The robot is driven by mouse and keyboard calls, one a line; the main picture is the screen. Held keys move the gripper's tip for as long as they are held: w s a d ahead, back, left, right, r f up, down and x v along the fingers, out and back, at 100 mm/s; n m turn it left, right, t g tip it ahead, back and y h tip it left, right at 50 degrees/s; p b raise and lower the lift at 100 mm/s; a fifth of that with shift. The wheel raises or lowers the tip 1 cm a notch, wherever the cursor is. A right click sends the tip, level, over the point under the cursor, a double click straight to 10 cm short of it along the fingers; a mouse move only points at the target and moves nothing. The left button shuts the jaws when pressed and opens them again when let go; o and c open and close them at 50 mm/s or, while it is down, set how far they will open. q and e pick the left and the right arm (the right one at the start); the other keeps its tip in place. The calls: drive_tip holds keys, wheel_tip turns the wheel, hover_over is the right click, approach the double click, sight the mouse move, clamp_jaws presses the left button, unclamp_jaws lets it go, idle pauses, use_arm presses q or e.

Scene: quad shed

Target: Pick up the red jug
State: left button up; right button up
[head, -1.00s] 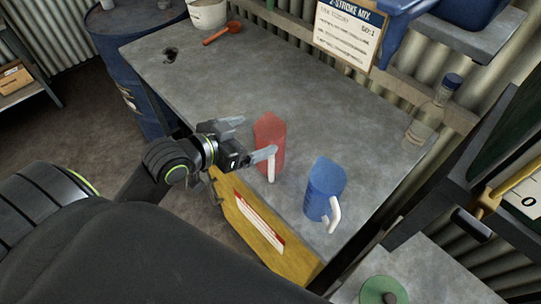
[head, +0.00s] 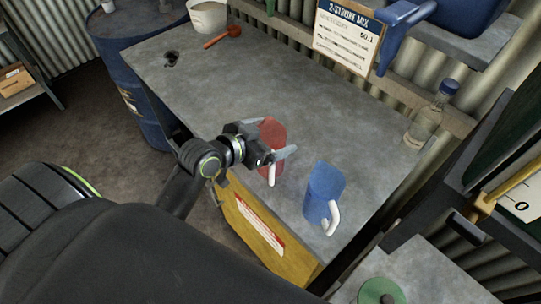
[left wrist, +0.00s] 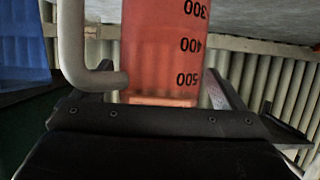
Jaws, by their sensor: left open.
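The red jug (head: 272,131) stands on the grey bench, partly hidden behind my left gripper in the head view. Its pale handle (head: 271,174) points toward the bench's front edge. My left gripper (head: 268,142) is open at the jug, with one finger across its front. In the left wrist view the red jug (left wrist: 165,45), with dark scale numbers, stands between the two open fingers (left wrist: 160,90), and its handle (left wrist: 75,45) is on the left. Whether the fingers touch the jug is unclear. My right gripper is not in view.
A blue jug (head: 322,190) with a white handle stands close by on the right. A clear bottle (head: 430,118) is at the bench's right back. A red scoop (head: 222,37) and white bucket (head: 207,15) are at the far end. The bench (head: 330,105) is bare behind the jugs.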

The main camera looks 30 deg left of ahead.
use_arm(q)
drive_tip(key=c, duration=1.4)
drive_tip(key=shift+o, duration=0.2)
drive_tip(key=shift+r, duration=0.1)
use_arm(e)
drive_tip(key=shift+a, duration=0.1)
